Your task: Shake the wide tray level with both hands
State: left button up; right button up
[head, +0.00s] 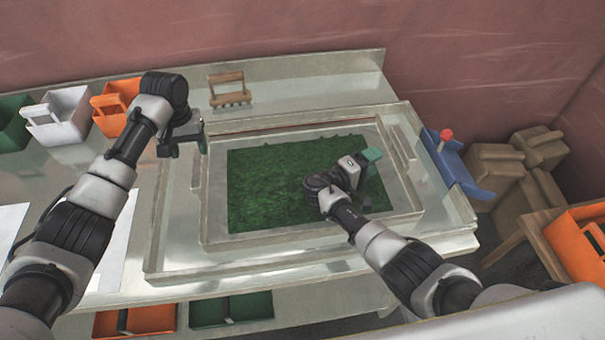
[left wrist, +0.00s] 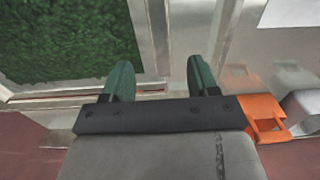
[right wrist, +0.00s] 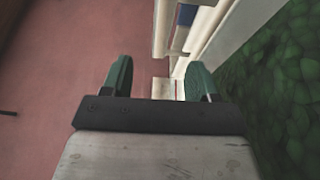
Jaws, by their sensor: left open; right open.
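The wide tray (head: 320,238) is a shallow pale metal tray with a bed of green granules (head: 265,180) in it, partly covered by my right arm. Upright bar handles show at its left side (head: 196,170) and right side (head: 402,143). My left gripper (head: 183,148) is open and empty by the left handle, pointing down. In the left wrist view the tray's pale edge (left wrist: 150,30) shows beyond the open fingers. My right gripper (head: 371,178) is open and empty over the right part of the granules, inside the right handle. Its contact with the tray cannot be told.
The tray sits inside a larger metal surround (head: 300,262) on a metal bench. A wooden rake-like tool (head: 229,92) stands behind. Blue holder with red knob (head: 450,165) is at right. White bin (head: 62,115) and orange bin (head: 115,105) are at left. Brown sacks (head: 500,170) lie right.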

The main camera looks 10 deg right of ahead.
aim_at(196, 165)
pick_arm(q)
jog(key=shift+f, duration=0.3)
pick_arm(e)
jog(key=shift+w+d, duration=0.1)
jog(key=shift+d, duration=0.15)
pick_arm(q)
jog(key=f, duration=0.2)
jog(key=w+f, duration=0.1)
jog(key=f, duration=0.1)
jog(key=shift+a+f, duration=0.1)
jog(key=shift+f, duration=0.15)
pick_arm(e)
jog(key=d, duration=0.1)
jog(key=w+d, duration=0.2)
jog(key=shift+w+d+f, duration=0.15)
jog(key=shift+w+f, duration=0.1)
pick_arm(q)
jog(key=f, duration=0.5)
jog(key=shift+s+f, duration=0.2)
jog(key=shift+f, duration=0.1)
pick_arm(e)
jog(key=x, duration=0.5)
jog(key=shift+d+r, duration=0.1)
jog(key=shift+d, duration=0.35)
pick_arm(q)
jog(key=shift+w+f, duration=0.1)
jog(key=shift+f, duration=0.25)
pick_arm(e)
jog(key=shift+w+d, duration=0.15)
jog(key=shift+d, duration=0.05)
